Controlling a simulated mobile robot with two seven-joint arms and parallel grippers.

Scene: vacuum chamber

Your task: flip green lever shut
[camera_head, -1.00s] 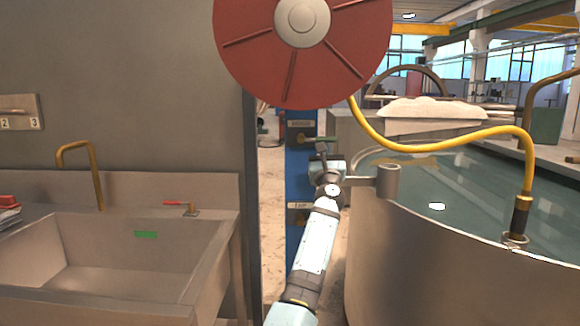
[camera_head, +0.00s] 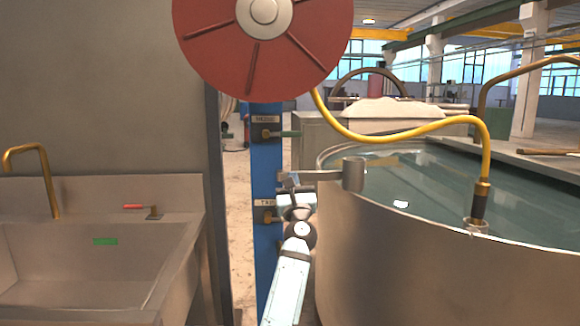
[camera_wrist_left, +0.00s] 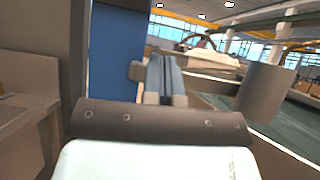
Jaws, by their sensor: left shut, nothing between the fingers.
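The green lever (camera_head: 290,134) sticks out sideways to the right from the upper valve on a blue post (camera_head: 265,180). Its brass body (camera_head: 266,134) sits under a small label. My left gripper (camera_head: 288,178) is shut and empty, below the lever and apart from it, in front of the post's right edge. In the left wrist view the closed fingers (camera_wrist_left: 166,76) show to the right of the blue post (camera_wrist_left: 118,50). I cannot make out the green lever in that view. My right gripper is not in view.
A lower brass valve (camera_head: 266,217) labelled TAP is on the post, partly beside my gripper. A water tank (camera_head: 400,260) with a bracket and cup (camera_head: 353,174) stands close on the right. A sink (camera_head: 75,285) is left. A red hose reel (camera_head: 210,55) hangs above.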

